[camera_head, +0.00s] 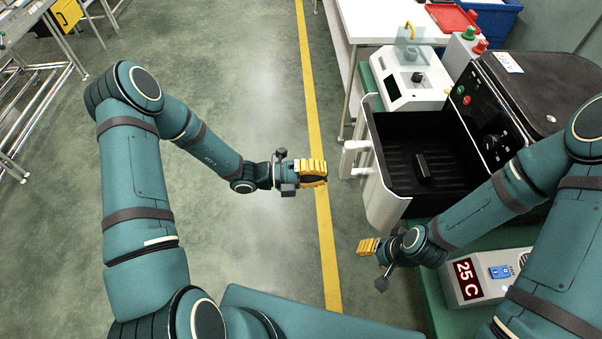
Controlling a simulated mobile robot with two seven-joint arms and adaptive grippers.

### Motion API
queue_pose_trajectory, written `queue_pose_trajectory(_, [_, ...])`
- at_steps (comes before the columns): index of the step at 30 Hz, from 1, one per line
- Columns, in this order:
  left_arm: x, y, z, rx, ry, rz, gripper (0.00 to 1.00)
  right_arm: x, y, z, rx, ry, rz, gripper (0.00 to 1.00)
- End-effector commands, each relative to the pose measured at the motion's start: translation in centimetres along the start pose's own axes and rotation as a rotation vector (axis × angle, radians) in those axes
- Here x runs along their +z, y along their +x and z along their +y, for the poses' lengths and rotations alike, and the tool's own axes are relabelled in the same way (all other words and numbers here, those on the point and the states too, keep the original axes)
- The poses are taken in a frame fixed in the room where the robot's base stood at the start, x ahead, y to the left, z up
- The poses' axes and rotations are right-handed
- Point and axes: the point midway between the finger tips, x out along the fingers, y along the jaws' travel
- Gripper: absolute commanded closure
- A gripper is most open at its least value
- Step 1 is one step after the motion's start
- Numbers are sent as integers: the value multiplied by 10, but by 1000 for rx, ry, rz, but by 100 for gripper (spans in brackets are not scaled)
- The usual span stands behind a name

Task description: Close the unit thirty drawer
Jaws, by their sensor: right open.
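The drawer (385,190) is pulled out of the black fryer unit (535,85). It has a white front with a white handle (356,147) facing left, and a black inside with a small dark block on its floor. A small white label on the fryer's top is too small to read surely. My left gripper (314,172) is over the floor, left of the drawer front and apart from it; its finger gap cannot be made out. My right gripper (368,246) is open and empty, below and left of the drawer's near front corner, apart from the handle.
A white device (411,80) with a knob stands behind the drawer, near red and green buttons. A red tray (452,17) lies on the back table. The floor left of the drawer is clear.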

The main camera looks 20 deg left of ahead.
Motion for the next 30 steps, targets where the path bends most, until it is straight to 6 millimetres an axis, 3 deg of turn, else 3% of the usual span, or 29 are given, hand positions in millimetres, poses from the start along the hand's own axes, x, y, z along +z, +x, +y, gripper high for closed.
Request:
queue_pose_trajectory(7, [0,29,0,1,1,1,100,1,2,1,0,-1,-3,53])
queue_pose_trajectory(23, [0,36,0,1,1,0,100,1,2,1,0,-1,-3,53])
queue_pose_trajectory(30, [0,58,0,-1,0,2,100,0,1,0,0,-1,-1,53])
